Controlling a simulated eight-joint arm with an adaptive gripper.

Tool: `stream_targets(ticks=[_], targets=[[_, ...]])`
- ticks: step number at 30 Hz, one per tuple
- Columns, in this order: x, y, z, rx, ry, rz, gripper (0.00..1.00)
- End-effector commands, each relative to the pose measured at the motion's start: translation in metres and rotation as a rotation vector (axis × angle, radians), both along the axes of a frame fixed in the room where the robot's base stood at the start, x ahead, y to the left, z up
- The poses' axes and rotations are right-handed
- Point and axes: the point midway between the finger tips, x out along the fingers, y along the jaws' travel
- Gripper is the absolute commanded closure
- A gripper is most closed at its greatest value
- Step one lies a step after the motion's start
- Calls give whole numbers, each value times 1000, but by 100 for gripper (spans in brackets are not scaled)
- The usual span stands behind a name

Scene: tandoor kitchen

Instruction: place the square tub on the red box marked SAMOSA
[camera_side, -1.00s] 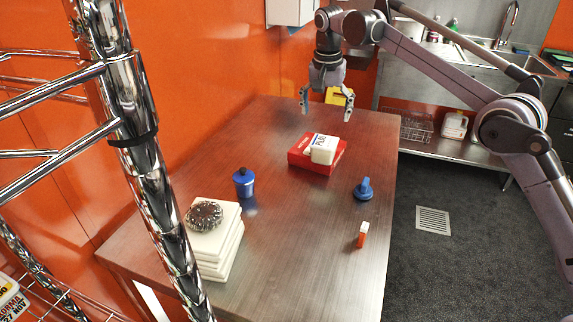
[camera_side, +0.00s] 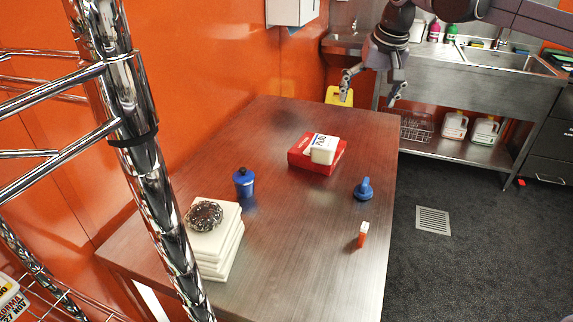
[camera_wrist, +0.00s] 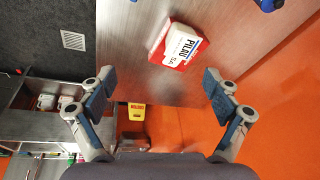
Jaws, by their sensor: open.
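The white square tub (camera_side: 323,157), with a blue PILAU label, rests on the flat red box (camera_side: 299,159) on the table. The tub covers much of the box top, and the box's red edge shows around part of it. In the wrist view the tub (camera_wrist: 184,43) sits on the red box (camera_wrist: 158,47), where only a bit of white lettering shows beside the tub. My gripper (camera_side: 368,95) is open and empty, above the far end of the table and apart from the tub. In the wrist view my gripper's (camera_wrist: 158,82) fingers are wide apart with nothing between them.
A blue lidded jar (camera_side: 243,183) stands left of the box. A blue knobbed object (camera_side: 363,190) and a small orange-and-white item (camera_side: 362,235) are to the right. A white stack (camera_side: 222,250) with a dark round object is nearer. A metal rack post (camera_side: 150,170) stands in front.

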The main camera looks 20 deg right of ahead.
Motion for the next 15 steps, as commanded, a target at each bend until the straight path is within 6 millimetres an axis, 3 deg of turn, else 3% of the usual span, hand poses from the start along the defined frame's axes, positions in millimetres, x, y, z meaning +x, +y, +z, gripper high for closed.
stream_targets(ticks=[1,8,15], targets=[[-16,-4,-1,-4,-17,25,11],[-81,-16,-17,-33,-97,149,11],[-151,-26,-56,-80,-182,271,11]])
